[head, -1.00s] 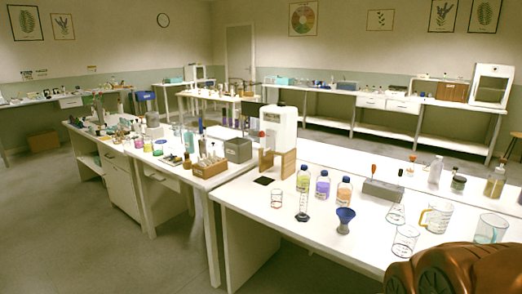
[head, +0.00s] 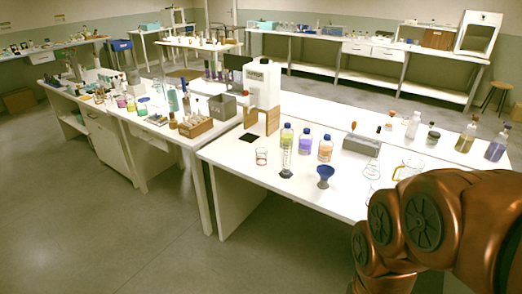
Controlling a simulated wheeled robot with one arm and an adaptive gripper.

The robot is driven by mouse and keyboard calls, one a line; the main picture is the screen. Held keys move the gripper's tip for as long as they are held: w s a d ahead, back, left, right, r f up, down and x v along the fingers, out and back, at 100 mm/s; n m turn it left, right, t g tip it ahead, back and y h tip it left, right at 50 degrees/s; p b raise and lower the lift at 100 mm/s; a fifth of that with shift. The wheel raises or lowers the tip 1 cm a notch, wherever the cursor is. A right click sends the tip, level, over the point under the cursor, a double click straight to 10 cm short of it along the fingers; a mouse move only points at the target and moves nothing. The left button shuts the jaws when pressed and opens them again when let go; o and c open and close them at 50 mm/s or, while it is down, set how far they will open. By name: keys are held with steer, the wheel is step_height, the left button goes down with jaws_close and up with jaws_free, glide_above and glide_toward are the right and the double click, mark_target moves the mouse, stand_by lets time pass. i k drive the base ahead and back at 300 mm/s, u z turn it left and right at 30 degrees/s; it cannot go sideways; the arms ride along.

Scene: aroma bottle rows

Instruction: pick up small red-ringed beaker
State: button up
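A small glass beaker with a red ring (head: 262,156) stands upright on the white table (head: 237,166), near its left front edge. It stands left of a tall measuring cylinder with a dark foot (head: 286,160). My copper-coloured arm fills the lower right of the head view. My gripper itself is not in view, so its state is hidden. The beaker stands free on the table top.
Bottles with blue caps, yellow (head: 286,137), violet (head: 305,142) and orange (head: 325,148), stand right of the beaker. A blue funnel (head: 325,174) stands in front. A white container (head: 262,84) stands behind. Bare table lies left of the beaker.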

mark_target(261, 157)
steer(key=u, duration=0.5)
steer(key=i, duration=1.75)
steer(key=u, duration=0.2)
